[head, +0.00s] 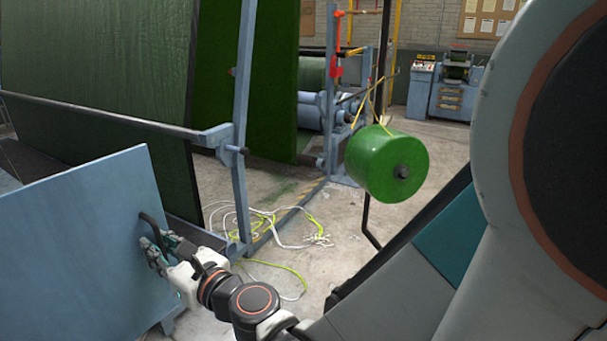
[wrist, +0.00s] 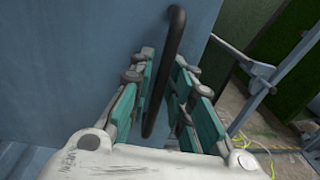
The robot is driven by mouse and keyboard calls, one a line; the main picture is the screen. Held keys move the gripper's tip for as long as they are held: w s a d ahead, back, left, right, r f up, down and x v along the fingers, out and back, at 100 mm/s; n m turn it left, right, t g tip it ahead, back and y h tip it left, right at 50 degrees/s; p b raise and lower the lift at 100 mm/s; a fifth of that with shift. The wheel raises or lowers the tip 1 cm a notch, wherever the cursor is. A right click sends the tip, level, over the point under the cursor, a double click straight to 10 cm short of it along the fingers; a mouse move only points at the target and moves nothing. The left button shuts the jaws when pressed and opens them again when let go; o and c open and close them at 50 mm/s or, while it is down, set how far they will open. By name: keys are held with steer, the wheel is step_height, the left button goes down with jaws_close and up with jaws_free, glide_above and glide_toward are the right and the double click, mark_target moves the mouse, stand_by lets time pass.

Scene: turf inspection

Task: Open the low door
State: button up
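The low door (head: 80,240) is a flat blue-grey panel at the lower left of the head view. It also fills the left of the wrist view (wrist: 60,60). A black bar handle (wrist: 165,75) stands on its face near its right edge. In the head view the handle (head: 156,226) is partly hidden by my gripper (head: 153,250). In the wrist view my gripper (wrist: 164,66) has its teal-padded fingers on either side of the handle. The fingers are apart, with small gaps beside the bar. I cannot tell whether the door is ajar.
A blue metal frame (head: 240,140) with a horizontal rail stands behind the door. Loose white and yellow cords (head: 275,230) lie on the concrete floor to the right of my gripper. A green roll (head: 385,165) is at centre right. Blue machinery (head: 450,90) stands at the back.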

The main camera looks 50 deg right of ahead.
mark_target(137, 198)
steer(key=shift+r, duration=0.1)
steer(key=shift+r, duration=4.9)
steer(key=shift+s, duration=0.1)
